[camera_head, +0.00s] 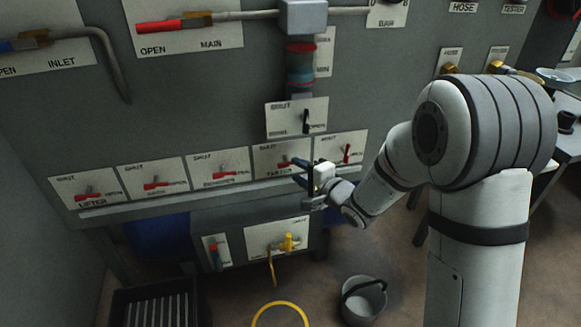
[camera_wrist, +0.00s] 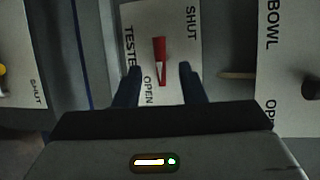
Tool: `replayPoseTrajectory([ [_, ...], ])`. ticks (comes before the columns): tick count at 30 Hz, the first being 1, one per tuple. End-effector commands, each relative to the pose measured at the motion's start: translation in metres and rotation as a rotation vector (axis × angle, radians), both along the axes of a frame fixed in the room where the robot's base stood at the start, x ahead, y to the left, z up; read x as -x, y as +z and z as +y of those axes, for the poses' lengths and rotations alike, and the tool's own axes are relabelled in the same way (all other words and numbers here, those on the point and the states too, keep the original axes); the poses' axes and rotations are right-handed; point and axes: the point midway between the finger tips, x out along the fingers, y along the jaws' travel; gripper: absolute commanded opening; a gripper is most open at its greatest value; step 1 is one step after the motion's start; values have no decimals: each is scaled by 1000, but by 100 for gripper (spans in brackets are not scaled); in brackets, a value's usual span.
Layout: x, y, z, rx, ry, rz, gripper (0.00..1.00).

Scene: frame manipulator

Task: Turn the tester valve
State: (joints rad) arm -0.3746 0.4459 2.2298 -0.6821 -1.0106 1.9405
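The tester valve has a small red handle (camera_wrist: 159,50) on a white plate marked TESTER, SHUT and OPEN in the wrist view. The handle lies along the plate's length in that view. In the head view the same handle (camera_head: 284,163) shows small on its plate in the lower row, just left of my gripper (camera_head: 298,174). In the wrist view my gripper (camera_wrist: 158,70) is open, with one dark finger on each side of the handle's lower end. Gaps show between the fingers and the handle. I cannot tell how far the fingertips are from the plate.
Several similar plates with red handles, such as the lifter valve (camera_head: 88,190), line the panel to the left. Another red-handled plate (camera_head: 346,153) is close on the right. A black-handled valve (camera_head: 305,122) is just above. A grey ledge runs below the row. A bucket (camera_head: 364,300) stands on the floor.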

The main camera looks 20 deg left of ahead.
Motion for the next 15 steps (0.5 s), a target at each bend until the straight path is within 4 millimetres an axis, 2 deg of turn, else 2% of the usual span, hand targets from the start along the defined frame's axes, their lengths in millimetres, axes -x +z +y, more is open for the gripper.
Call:
replayPoseTrajectory([
  [6,-17,-7,25,1,1,1,37],
  [15,-23,-7,32,1,-1,0,37],
])
